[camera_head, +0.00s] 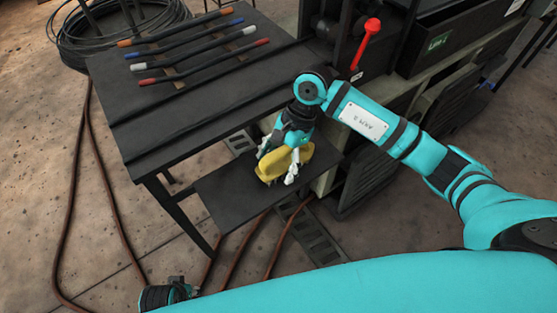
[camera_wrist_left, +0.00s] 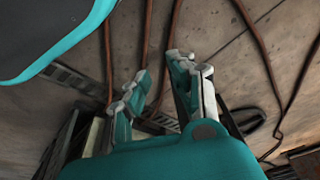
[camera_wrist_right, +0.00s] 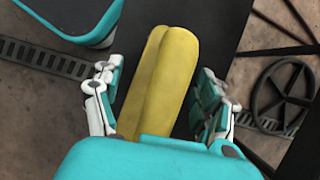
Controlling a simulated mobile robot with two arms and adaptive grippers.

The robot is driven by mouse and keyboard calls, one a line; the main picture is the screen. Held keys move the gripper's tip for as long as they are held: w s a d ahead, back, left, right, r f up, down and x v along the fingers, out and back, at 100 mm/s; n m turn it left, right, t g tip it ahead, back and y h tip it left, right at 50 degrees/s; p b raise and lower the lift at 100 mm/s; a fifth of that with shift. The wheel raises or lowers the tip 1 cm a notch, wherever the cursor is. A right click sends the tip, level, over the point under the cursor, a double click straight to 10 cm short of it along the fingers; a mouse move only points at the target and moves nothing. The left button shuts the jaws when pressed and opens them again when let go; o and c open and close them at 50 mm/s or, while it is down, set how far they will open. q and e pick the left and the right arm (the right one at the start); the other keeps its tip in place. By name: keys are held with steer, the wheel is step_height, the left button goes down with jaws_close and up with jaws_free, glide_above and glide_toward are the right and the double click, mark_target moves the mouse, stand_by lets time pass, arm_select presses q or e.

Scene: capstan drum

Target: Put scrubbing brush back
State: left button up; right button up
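The scrubbing brush appears as a long yellow block (camera_head: 269,168) at the low dark shelf (camera_head: 222,200) beside the workbench. My right gripper (camera_head: 281,163) is at the brush. In the right wrist view, the brush (camera_wrist_right: 163,85) lies between the two spread fingers of my right gripper (camera_wrist_right: 156,95), with narrow dark gaps visible on both sides.
Several coloured-ended rods (camera_head: 200,55) lie on the dark workbench (camera_head: 215,105). A cabinet with a red-handled lever (camera_head: 367,40) stands to the right. A cable coil (camera_head: 75,30) lies behind the bench. Brown hoses (camera_head: 75,200) cross the floor.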

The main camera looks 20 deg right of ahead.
arm_select(q)
steer(key=shift+f, duration=0.1)
arm_select(e)
steer(key=shift+r, duration=0.1)
steer(key=shift+r, duration=0.1)
steer(key=p+v, duration=0.1)
steer(key=v, duration=1)
arm_select(q)
steer(key=shift+s+a+f, duration=0.1)
steer(key=shift+s+f, duration=0.15)
steer(key=shift+f, duration=0.5)
steer(key=shift+s+a+f, duration=0.1)
steer(key=shift+s+f, duration=0.15)
steer(key=shift+f, duration=0.45)
arm_select(e)
steer(key=shift+d+r, duration=0.2)
steer(key=shift+r, duration=0.25)
